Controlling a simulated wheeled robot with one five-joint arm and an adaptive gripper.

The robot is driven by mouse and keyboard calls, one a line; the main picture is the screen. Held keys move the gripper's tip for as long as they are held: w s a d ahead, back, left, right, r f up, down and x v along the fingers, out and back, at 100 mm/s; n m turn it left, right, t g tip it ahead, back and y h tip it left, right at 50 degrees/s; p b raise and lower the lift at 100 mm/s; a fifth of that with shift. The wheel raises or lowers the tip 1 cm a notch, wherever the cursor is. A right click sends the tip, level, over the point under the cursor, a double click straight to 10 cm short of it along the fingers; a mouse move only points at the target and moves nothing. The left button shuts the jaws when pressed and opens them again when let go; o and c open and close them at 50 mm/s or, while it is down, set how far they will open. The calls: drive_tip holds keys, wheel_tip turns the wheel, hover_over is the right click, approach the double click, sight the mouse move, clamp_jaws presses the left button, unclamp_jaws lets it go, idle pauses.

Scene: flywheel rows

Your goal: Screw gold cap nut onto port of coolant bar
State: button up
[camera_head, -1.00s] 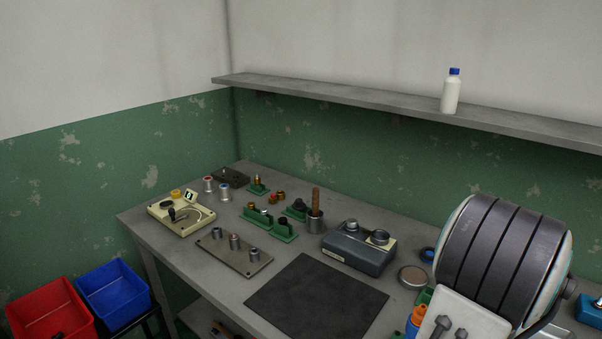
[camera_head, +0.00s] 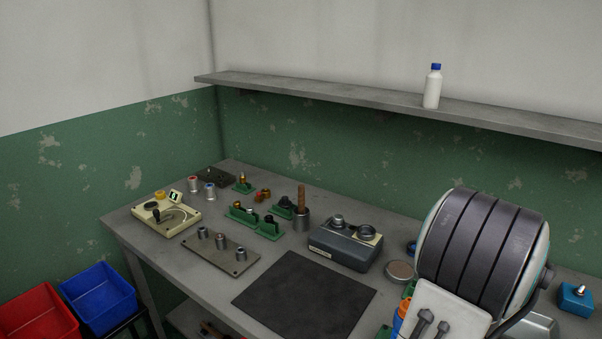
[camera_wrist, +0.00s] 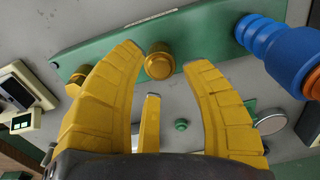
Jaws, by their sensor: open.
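In the wrist view a long green bar (camera_wrist: 200,62) runs across the top, with a blue hose (camera_wrist: 262,32) ending in an orange nozzle at its right end. A round gold cap-like piece (camera_wrist: 159,62) sits at the bar, and a second gold piece (camera_wrist: 78,78) is at its left end. I cannot tell which is the loose cap nut and which a port. My gripper (camera_wrist: 160,75) has yellow fingers spread wide; the middle gold piece shows between and beyond their tips, with nothing held. In the head view, the orange-and-blue hose (camera_head: 402,314) is partly hidden; my gripper is not seen.
A dark mat (camera_head: 303,300) lies clear mid-bench.

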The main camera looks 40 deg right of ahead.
drive_tip(key=n, duration=1.4)
drive_tip(key=shift+n, duration=0.4)
drive_tip(key=shift+f+b, duration=0.2)
drive_tip(key=shift+b, duration=0.15)
drive_tip(key=shift+f+b, duration=1.1)
drive_tip(key=shift+f, duration=0.25)
drive_tip(key=c, duration=0.8)
drive_tip(key=shift+m, duration=2.5)
